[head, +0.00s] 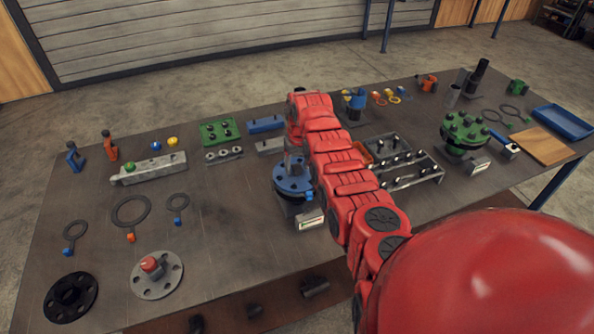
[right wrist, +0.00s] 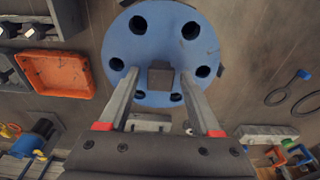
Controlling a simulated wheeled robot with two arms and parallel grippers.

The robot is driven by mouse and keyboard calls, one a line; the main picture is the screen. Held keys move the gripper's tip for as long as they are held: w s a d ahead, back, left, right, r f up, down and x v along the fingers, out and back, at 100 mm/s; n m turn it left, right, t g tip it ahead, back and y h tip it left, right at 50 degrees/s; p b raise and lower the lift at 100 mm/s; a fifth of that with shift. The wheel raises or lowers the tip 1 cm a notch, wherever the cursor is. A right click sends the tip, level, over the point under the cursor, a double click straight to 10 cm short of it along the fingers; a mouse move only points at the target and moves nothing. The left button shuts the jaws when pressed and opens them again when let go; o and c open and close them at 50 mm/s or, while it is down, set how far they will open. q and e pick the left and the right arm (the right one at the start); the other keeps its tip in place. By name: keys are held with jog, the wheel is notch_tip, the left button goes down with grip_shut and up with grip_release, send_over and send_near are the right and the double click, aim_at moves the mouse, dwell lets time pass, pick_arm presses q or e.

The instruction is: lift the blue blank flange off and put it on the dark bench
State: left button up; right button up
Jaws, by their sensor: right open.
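The blue blank flange (head: 290,188) is a round disc with several bolt holes, sitting on a dark stand near the middle of the dark bench (head: 225,235). In the right wrist view the blue flange (right wrist: 160,22) fills the top centre, with a square grey knob (right wrist: 160,77) on its face. My right gripper (head: 294,163) is over the flange, partly hidden by my red arm. In the right wrist view its open fingers (right wrist: 159,80) lie on either side of the knob, with gaps showing. My left gripper is not in view.
A green flange (head: 465,130) stands at the right. A grey flange with a red knob (head: 156,272) and a black ring (head: 71,297) lie front left. A bolt rack (head: 408,168) and an orange tray (right wrist: 58,72) are close by. Bare bench shows left of the blue flange.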

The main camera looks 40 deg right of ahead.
jog(key=shift+f, duration=0.15)
grip_shut()
dwell(1.4)
